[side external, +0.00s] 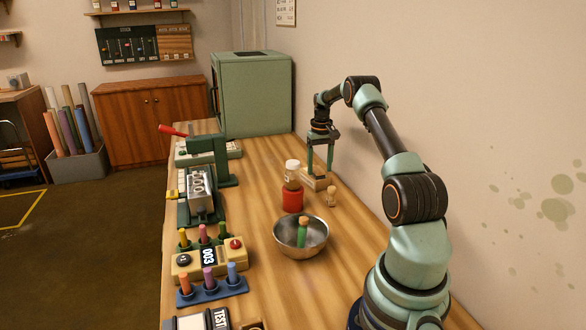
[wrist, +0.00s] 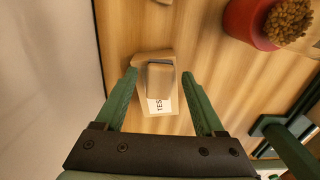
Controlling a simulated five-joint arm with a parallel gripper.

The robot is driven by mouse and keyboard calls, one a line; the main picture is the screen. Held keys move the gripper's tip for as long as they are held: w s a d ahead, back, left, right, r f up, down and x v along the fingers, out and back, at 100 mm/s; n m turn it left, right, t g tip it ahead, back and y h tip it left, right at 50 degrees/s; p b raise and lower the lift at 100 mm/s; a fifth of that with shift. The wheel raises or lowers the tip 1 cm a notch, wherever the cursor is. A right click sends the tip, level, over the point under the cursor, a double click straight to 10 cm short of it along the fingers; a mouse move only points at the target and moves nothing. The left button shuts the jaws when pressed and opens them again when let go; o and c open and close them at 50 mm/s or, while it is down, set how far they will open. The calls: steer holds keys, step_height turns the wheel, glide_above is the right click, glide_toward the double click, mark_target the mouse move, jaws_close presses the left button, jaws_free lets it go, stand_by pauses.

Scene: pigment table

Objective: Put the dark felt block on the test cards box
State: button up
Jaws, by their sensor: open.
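My gripper (wrist: 159,74) is open, with its two green fingers on either side of a small brown block with a dark grey edge (wrist: 160,82). It looks like the dark felt block. Neither finger appears to touch it. The block lies over the cream test cards box (wrist: 151,59), whose white label shows "TES" beside the block. It appears to rest on the box's top. In the side external view, my gripper (side external: 320,172) points down at the pale box (side external: 314,183); the block is hard to make out there between the fingers.
A metal bowl (side external: 301,240) holding a green bottle is nearer the camera. A green cabinet (side external: 255,95) stands behind; several devices line the left edge.

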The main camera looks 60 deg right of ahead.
mark_target(319, 170)
step_height(319, 170, up, 12)
steer(key=w+a+r+n+t+h, duration=0.1)
steer(key=w+a+r+n, duration=0.15)
steer(key=a+r, duration=0.65)
steer(key=w+a+r+n+t, duration=0.15)
steer(key=w+a, duration=0.25)
steer(key=a, duration=1)
steer(key=s+a+f+n+t, duration=0.1)
steer(key=s+a, duration=0.2)
steer(key=a, duration=0.4)
steer(key=s+a+f+n+t, duration=0.1)
steer(key=s+a, duration=0.3)
steer(key=a, duration=0.4)
steer(key=s+a+f+n+t+y, duration=0.1)
steer(key=s+a+n, duration=0.2)
steer(key=a, duration=0.4)
steer(key=shift+s+a+f, duration=0.25)
steer(key=shift+s+f, duration=0.15)
steer(key=shift+s, duration=0.35)
